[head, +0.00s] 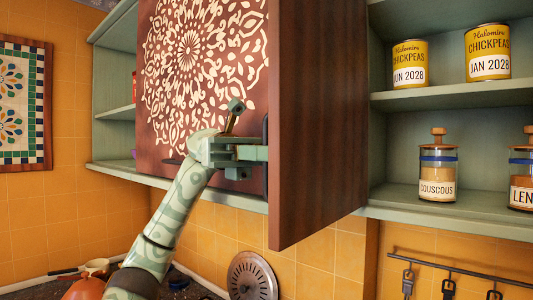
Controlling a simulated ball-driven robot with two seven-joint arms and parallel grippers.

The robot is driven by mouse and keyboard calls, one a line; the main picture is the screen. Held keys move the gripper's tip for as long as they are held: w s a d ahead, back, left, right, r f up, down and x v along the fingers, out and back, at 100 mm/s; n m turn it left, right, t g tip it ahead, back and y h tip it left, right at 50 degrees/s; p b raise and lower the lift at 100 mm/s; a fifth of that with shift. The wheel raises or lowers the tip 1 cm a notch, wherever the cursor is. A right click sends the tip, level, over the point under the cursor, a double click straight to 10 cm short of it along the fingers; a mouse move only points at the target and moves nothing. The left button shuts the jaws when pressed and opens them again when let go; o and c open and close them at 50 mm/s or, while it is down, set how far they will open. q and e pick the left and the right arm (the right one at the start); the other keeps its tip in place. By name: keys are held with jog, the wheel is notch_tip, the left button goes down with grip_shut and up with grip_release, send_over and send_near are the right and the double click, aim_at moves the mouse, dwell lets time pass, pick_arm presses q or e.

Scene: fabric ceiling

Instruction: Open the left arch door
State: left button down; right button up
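A dark wood door panel (165,95) with a cream mandala pattern stands in front of green wall shelves. A plain brown wood face (318,120) meets its right edge, nearer to me; I cannot tell whether this is part of the same door. A dark upright handle (265,130) is near that edge, low on the patterned face. My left gripper (262,152) comes up from below, with its fingers pointing right at the handle. The fingers overlap the handle in the picture; whether they are closed on it is unclear. My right gripper is out of view.
Open green shelves at right hold chickpea cans (488,52) and a couscous jar (437,170). More shelves (115,75) show at left. Below are a hook rail (450,268), a round metal disc (252,278) and an orange pot (85,289).

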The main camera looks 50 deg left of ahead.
pick_arm(q)
jog(key=c, duration=1.9)
grip_release()
jog(key=a, duration=0.7)
jog(key=shift+s+a+p, duration=0.15)
jog(key=shift+a+p, duration=0.05)
jog(key=shift+p, duration=0.1)
